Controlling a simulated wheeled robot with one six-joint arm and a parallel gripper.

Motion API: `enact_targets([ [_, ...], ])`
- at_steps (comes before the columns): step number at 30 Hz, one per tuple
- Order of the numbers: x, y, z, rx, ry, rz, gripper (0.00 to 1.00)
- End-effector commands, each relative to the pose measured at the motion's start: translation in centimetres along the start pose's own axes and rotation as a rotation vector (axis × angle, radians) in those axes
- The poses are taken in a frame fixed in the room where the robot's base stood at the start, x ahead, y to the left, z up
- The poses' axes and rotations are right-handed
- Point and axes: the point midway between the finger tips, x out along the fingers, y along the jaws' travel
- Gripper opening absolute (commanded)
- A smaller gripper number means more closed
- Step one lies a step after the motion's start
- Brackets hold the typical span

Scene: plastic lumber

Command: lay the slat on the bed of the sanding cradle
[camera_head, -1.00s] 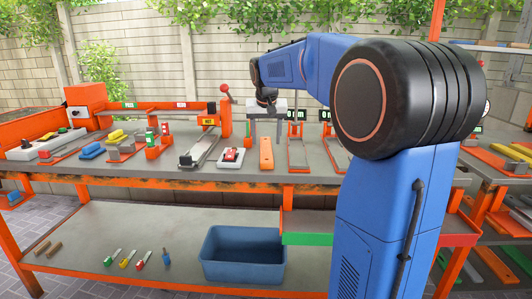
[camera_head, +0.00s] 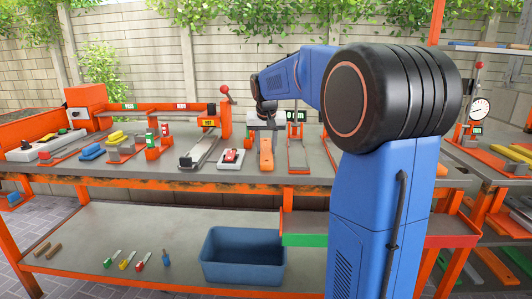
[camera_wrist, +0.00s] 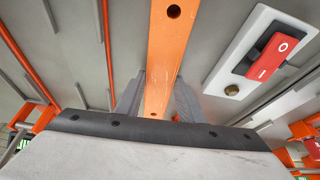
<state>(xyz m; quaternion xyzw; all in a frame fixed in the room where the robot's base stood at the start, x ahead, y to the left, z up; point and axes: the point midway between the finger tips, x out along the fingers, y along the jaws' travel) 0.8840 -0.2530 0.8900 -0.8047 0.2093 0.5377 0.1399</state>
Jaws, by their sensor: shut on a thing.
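A long orange bar, which looks like the slat (camera_head: 266,156), is at the middle of the bench. In the wrist view the slat (camera_wrist: 174,45) is flat and orange with dark holes. My gripper (camera_head: 266,131) is over its far end. In the wrist view my gripper (camera_wrist: 160,78) has one grey finger on each side of the slat and is shut on it. I cannot tell whether the slat is raised or rests on the bench. The sanding cradle is not certain; a long grey bed with a dark end block (camera_head: 198,150) lies to the left.
A red rocker switch on a pale plate (camera_head: 231,157) sits just left of the slat; the switch (camera_wrist: 272,54) is at right in the wrist view. Narrow orange-ended frames (camera_head: 298,153) stand to the right. A gate with signs (camera_head: 207,122) stands at the left.

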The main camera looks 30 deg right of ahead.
Motion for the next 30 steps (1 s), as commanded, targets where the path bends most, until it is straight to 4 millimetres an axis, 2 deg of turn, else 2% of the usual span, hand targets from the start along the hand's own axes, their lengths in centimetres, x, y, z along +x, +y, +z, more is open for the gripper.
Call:
enact_targets([
  [7,-1.2,0.0,-0.5,0.0,0.002,0.0,0.05],
  [15,-5.7,0.0,-2.4,0.001,0.003,-0.001,0.05],
  [21,-8.2,0.0,-3.5,0.0,0.001,0.0,0.05],
  [30,-9.3,0.0,-3.8,0.0,0.0,0.0,0.05],
])
